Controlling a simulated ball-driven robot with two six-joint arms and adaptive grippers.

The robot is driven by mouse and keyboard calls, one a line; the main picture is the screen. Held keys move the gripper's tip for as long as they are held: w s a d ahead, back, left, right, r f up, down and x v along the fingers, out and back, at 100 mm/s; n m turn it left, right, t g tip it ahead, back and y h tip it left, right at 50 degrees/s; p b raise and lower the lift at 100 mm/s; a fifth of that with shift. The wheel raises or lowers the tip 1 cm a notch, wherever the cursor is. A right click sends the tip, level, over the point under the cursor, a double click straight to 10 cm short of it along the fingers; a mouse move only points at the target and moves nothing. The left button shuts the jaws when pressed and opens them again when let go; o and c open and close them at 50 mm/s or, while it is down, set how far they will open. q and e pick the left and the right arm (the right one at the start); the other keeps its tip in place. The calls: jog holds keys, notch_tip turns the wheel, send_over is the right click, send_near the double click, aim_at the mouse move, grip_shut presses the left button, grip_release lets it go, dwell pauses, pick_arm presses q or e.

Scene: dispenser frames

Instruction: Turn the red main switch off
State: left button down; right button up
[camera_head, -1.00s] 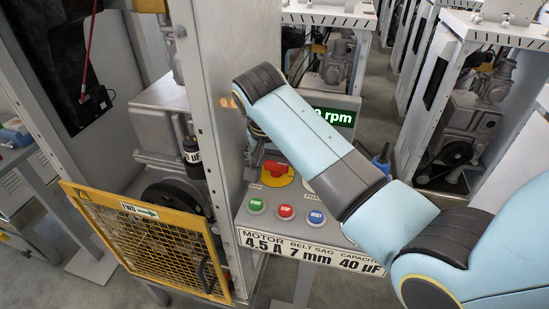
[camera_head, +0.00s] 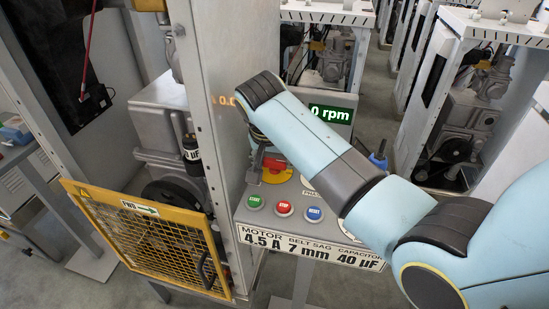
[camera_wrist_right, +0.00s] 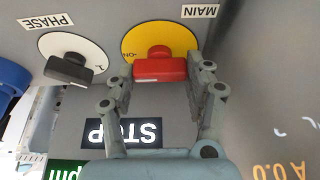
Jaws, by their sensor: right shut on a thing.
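The red main switch (camera_wrist_right: 160,68) sits on a round yellow plate (camera_wrist_right: 183,38) under a MAIN label in the wrist view, which sees the panel upside down. Its bar lies level in that view, with an ON mark beside its left end. My right gripper (camera_wrist_right: 162,72) is shut on the red handle, one finger at each end. In the head view the red handle (camera_head: 274,163) is partly hidden by my right gripper (camera_head: 264,165) and arm. My left gripper is not in view.
A black PHASE knob (camera_wrist_right: 70,68) sits beside the main switch. Green START (camera_head: 254,201), red STOP (camera_head: 284,208) and blue RESET (camera_head: 314,213) buttons are in front. A metal cabinet post (camera_head: 215,140) stands close on the left. A yellow mesh guard (camera_head: 150,245) is lower left.

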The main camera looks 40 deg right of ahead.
jog(key=n+t+y, duration=0.1)
jog(key=n, duration=0.3)
jog(key=shift+d, duration=0.15)
jog(key=n+y, duration=0.1)
jog(key=n, duration=0.1)
jog(key=n+y, duration=0.1)
jog(key=n, duration=0.2)
jog(key=shift+n+t, duration=0.3)
jog(key=n+y, duration=0.2)
jog(key=n, duration=0.3)
jog(key=shift+d, duration=0.1)
jog(key=shift+n+g+y, duration=0.5)
jog(key=shift+n+y, duration=0.2)
jog(key=shift+n, duration=1)
jog(key=o, duration=1.2)
